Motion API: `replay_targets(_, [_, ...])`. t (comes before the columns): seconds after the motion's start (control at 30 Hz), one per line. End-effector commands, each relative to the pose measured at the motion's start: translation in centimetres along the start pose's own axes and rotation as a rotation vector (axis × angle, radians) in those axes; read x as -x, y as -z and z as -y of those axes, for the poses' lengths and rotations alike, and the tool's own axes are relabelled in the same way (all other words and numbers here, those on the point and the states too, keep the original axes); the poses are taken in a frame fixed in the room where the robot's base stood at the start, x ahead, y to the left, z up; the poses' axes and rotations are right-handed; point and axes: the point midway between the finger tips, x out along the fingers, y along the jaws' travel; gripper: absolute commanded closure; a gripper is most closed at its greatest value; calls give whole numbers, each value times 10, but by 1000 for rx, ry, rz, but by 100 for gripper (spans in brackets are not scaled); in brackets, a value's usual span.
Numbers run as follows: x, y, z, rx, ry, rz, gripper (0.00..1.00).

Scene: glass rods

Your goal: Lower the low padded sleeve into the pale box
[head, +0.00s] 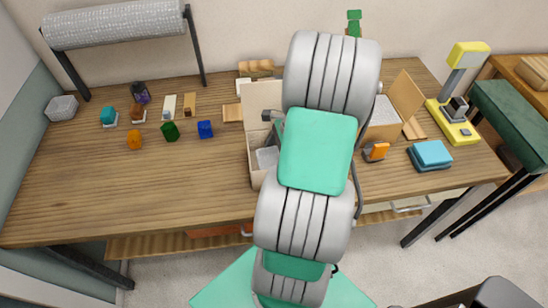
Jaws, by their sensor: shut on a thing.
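The pale box (254,170) stands open near the middle of the table, with a flap raised at its back. My arm covers its right side. My gripper (275,138) shows only as a small dark grey part at the box's opening; its fingertips are hidden behind my arm. A light grey, low piece (267,157), which looks like the padded sleeve, is below the gripper, within the box's outline. I cannot tell whether it touches the box floor.
A second open carton (384,112) stands right of my arm, with an orange item (375,151) and a blue stack (431,154) near it. A yellow stand (455,120) is further right. Small coloured blocks (170,131) sit at left; the left front table is clear.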

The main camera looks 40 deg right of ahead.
Motion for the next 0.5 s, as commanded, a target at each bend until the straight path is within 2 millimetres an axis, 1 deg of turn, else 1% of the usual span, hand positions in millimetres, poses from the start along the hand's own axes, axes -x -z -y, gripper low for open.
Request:
replay_targets(0.27, [-4, 2, 0, 0, 0, 0, 50])
replay_targets(0.47, [-4, 2, 0, 0, 0, 0, 50])
replay_targets(0.5, [-4, 2, 0, 0, 0, 0, 10])
